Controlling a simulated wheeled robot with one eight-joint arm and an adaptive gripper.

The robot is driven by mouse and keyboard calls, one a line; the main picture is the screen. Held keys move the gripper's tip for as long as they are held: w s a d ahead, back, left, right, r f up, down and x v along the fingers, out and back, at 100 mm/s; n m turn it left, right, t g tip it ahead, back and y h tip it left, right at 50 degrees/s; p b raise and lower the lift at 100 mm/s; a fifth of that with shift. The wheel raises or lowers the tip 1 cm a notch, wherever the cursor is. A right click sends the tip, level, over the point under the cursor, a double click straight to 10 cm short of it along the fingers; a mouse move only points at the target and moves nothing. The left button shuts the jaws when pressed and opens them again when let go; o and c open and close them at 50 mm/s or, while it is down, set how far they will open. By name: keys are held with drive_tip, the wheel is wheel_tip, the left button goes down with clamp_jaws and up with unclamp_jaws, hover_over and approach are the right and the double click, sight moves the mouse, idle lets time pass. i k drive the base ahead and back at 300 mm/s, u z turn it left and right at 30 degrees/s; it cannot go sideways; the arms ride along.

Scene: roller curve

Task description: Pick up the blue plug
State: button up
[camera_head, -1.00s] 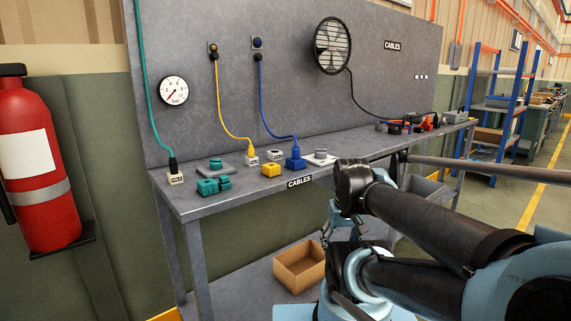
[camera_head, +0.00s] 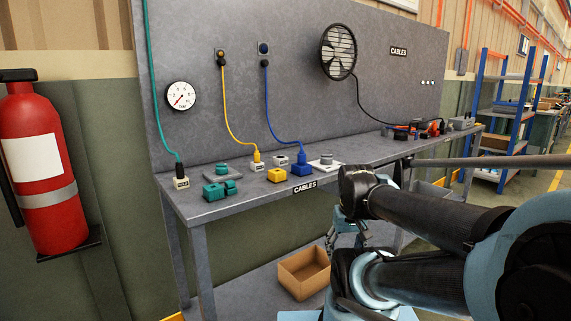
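A blue plug (camera_head: 304,155) stands upright on the bench, at the lower end of a blue cable (camera_head: 275,116). It sits at a blue block (camera_head: 301,170); how far it is inserted I cannot tell. The cable's upper end meets a wall socket (camera_head: 263,49) with a blue fitting. My gripper (camera_head: 364,240) hangs below my arm's dark wrist, lower than the bench top and to the right of the plug, apart from it. It is small and partly hidden by the arm, so its finger opening is unclear.
The grey bench (camera_head: 235,207) carries a yellow plug (camera_head: 257,155), a green block (camera_head: 213,191), a yellow block (camera_head: 277,175) and a grey round piece (camera_head: 326,158). A cardboard box (camera_head: 303,274) lies on the lower shelf. A fire extinguisher (camera_head: 40,175) hangs at left.

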sight(302, 155)
drive_tip(key=u, duration=0.35)
drive_tip(key=k, duration=1.1)
drive_tip(key=z, duration=0.8)
drive_tip(key=i, duration=1)
